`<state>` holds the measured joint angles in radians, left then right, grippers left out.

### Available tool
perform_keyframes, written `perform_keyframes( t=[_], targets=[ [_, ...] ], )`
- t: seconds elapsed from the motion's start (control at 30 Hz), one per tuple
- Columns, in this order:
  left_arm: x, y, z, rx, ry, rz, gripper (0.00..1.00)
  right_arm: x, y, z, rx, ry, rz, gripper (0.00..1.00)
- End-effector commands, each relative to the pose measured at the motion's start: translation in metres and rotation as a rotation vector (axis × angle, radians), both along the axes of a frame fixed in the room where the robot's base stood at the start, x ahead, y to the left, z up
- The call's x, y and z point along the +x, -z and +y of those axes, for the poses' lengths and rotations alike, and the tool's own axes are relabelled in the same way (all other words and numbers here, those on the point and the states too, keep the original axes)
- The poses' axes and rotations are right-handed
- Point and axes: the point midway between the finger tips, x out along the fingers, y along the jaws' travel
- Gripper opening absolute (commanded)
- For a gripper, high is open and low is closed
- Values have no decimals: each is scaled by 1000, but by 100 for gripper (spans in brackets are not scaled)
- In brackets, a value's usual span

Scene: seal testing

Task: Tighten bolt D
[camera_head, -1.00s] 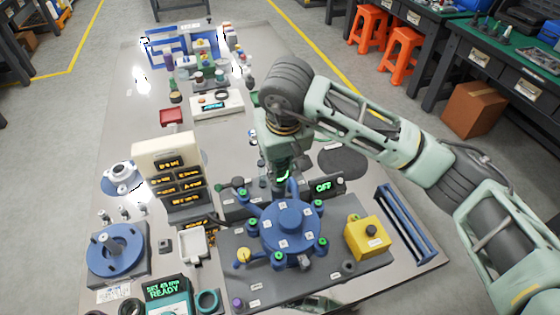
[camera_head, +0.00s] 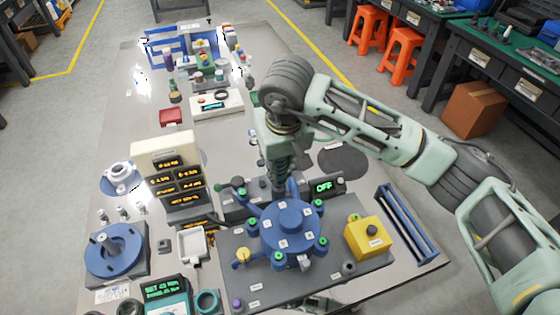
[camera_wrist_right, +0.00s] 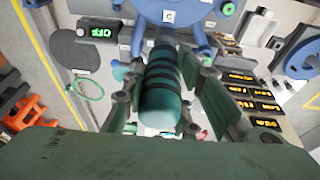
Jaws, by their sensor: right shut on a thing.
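A blue round flange housing (camera_head: 290,226) with lettered white tags and several bolt positions around its rim sits on a dark grey base plate; several positions show green marks. My right gripper (camera_head: 281,158) is above its far edge. In the right wrist view my right gripper (camera_wrist_right: 165,95) is shut around a teal cylindrical tool with black bands (camera_wrist_right: 160,85), which points to the flange. The tool's lower end (camera_head: 279,184) reaches the far rim position; contact is hidden. I cannot read which tag is bolt D. My left gripper is not seen.
A tool display (camera_head: 165,290) with green text stands at the front left. A yellow button box (camera_head: 368,238) is right of the flange, beside a blue rack (camera_head: 407,222). A display reading OFF (camera_head: 325,187) and a cream panel with orange readouts (camera_head: 168,165) stand near.

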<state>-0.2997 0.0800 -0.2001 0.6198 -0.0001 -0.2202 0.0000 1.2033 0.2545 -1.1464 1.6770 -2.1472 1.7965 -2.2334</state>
Motion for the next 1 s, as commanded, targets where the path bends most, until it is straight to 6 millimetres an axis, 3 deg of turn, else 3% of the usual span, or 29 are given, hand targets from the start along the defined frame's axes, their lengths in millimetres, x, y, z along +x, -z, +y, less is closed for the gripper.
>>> perform_keyframes(
  t=[0.73,1.0],
  targets=[
    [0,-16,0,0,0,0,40,1,-47,0,1,0,-3,0],
    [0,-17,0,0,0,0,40,0,-51,0,1,0,-1,0]
  ],
)
